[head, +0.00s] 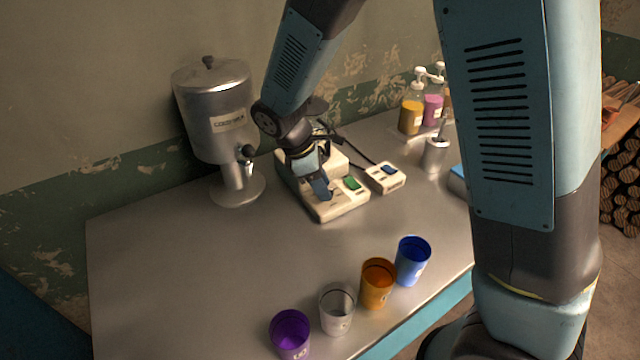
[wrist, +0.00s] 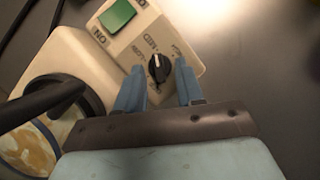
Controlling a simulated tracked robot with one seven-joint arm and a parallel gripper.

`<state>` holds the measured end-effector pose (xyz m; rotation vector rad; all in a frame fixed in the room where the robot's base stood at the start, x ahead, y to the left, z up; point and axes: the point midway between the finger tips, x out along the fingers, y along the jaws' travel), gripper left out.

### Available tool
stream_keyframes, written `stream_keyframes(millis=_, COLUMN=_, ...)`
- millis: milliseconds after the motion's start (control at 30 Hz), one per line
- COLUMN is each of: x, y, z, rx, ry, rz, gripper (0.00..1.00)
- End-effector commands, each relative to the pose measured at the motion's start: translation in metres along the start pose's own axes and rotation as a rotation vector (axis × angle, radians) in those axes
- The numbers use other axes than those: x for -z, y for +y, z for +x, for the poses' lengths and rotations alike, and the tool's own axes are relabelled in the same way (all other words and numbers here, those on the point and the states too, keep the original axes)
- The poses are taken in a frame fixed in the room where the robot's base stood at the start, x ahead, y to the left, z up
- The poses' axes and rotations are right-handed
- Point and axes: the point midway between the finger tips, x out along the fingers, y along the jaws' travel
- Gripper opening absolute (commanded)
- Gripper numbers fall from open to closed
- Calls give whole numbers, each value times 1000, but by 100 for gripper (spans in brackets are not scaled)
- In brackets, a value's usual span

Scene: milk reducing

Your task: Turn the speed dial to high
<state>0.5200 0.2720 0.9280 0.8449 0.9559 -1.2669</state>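The speed dial (wrist: 159,68) is a small black knob with a white pointer line on a cream panel (wrist: 118,52), seen in the wrist view. My gripper (wrist: 158,80) is open, with one blue finger on each side of the dial. I cannot tell whether the fingers touch it. In the head view my gripper (head: 321,190) is low over the front of the cream machine (head: 345,203) and hides the dial. A green switch (wrist: 117,15) marked ON sits beside the dial; it also shows in the head view (head: 352,183).
A metal milk dispenser (head: 213,110) stands left of the machine. A small cream box with a blue switch (head: 386,178) is at its right. The table's left-middle is clear.

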Motion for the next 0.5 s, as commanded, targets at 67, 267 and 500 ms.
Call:
stream_keyframes(millis=67, x=0, y=0, z=2, rx=0, ry=0, rz=0, gripper=37)
stream_keyframes(millis=267, x=0, y=0, z=2, rx=-1, ry=1, rz=0, gripper=37)
stream_keyframes(millis=500, x=0, y=0, z=2, rx=0, ry=1, rz=1, gripper=18)
